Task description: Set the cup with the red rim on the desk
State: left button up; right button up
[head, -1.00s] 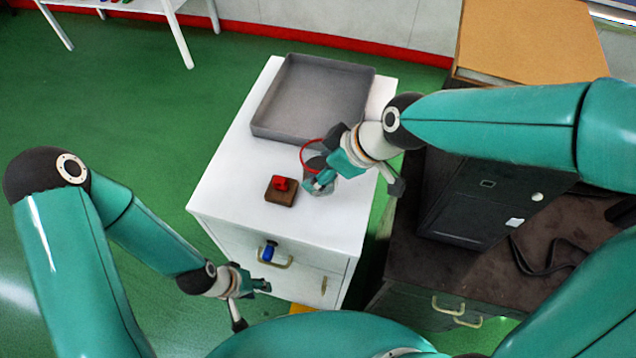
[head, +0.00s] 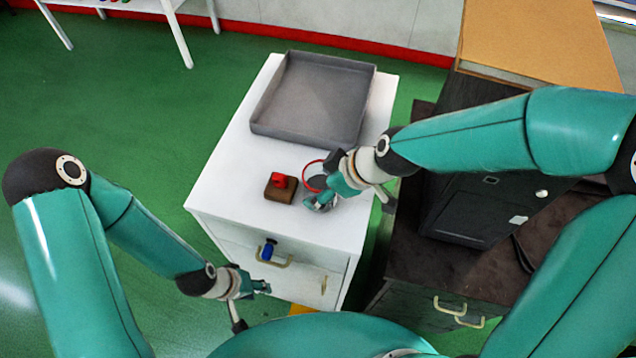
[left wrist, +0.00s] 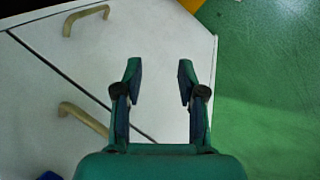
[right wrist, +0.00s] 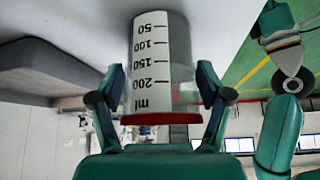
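The cup with the red rim (head: 314,180) is over the white desk top (head: 236,165), right of a brown block. In the right wrist view the clear cup (right wrist: 155,65) has a white scale marked in ml and appears upright, with its rim nearest the camera. My right gripper (head: 318,203) has its two fingers at either side of the cup, close against its wall. Whether the base touches the desk top is unclear. My left gripper (head: 262,285) is open and empty in front of the drawers; its parted fingers show in the left wrist view (left wrist: 159,75).
A grey tray (head: 262,133) takes up the back of the white desk. A brown block (head: 279,195) with a red knob (head: 279,181) stands left of the cup. A blue object (head: 268,250) is at the drawer handle. A black case (head: 470,215) stands on a dark table at right.

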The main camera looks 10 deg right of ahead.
jog(key=shift+o, duration=0.8)
jog(key=shift+r, duration=0.1)
